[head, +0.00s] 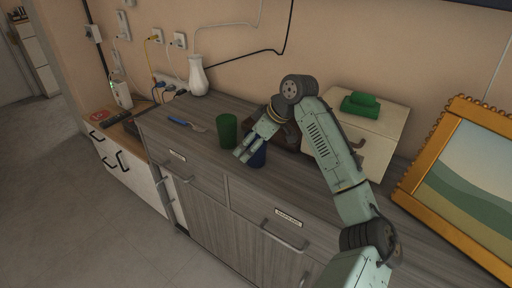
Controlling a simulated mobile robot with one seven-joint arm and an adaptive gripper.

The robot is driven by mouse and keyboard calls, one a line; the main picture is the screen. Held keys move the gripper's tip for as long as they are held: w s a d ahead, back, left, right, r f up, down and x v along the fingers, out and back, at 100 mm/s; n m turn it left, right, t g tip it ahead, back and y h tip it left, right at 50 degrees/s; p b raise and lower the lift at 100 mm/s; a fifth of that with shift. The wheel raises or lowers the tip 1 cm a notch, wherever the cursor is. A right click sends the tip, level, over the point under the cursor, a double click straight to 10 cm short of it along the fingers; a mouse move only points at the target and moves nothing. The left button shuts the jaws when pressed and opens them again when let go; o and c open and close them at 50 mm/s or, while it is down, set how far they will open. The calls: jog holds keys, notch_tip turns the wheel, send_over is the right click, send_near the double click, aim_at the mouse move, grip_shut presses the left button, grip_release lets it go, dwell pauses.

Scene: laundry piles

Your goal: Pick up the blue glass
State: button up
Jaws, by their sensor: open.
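The blue glass (258,157) stands on the grey wooden dresser top near its front edge. My arm's end partly covers it, so only its lower right part shows. My gripper (243,154) points down and to the left, with its fingertips at the blue glass's left side in the picture. I cannot tell whether the fingers touch it or are around it. The gripper is open. A green glass (227,131) stands upright just left of the fingertips.
A blue-handled utensil (182,122) lies left of the green glass. A white vase (198,77) stands at the back left. A cream box (365,135) with a green object (361,103) on top and a gold picture frame (408,201) stand right. A dark object sits behind my gripper.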

jog(key=shift+c, duration=0.2)
jog(key=c, duration=1.4)
